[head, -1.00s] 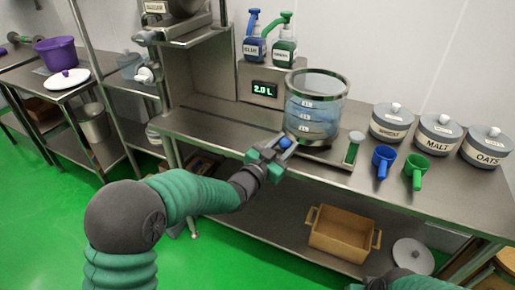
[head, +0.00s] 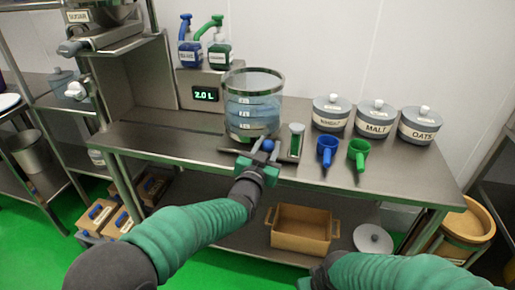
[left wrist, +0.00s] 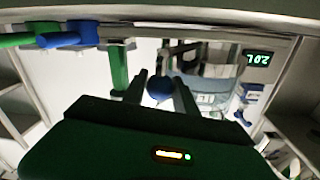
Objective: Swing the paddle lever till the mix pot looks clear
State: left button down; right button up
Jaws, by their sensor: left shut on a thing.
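The mix pot (head: 253,88) is a see-through cylinder with a metal rim and scale marks. It holds bluish, see-through liquid with darker blue bands. The paddle lever's blue knob (head: 268,145) is at the pot's front, right of its middle. My left gripper (head: 266,155) is shut on the knob. In the left wrist view the blue knob (left wrist: 160,88) sits between the two fingers, with the pot (left wrist: 215,75) behind. The lever's arm and the paddle are hard to make out. My right gripper (head: 305,283) is partly in view at the bottom edge, its fingers not visible.
A display (head: 205,95) beside the pot reads 2.0 L. Lidded jars (head: 376,119) are farther right. Two pump bottles (head: 219,52) stand behind.

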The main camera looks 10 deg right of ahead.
pick_arm(q)
jog(key=shift+d, duration=0.85)
jog(key=shift+a, duration=0.1)
jog(key=c, duration=1)
grip_release()
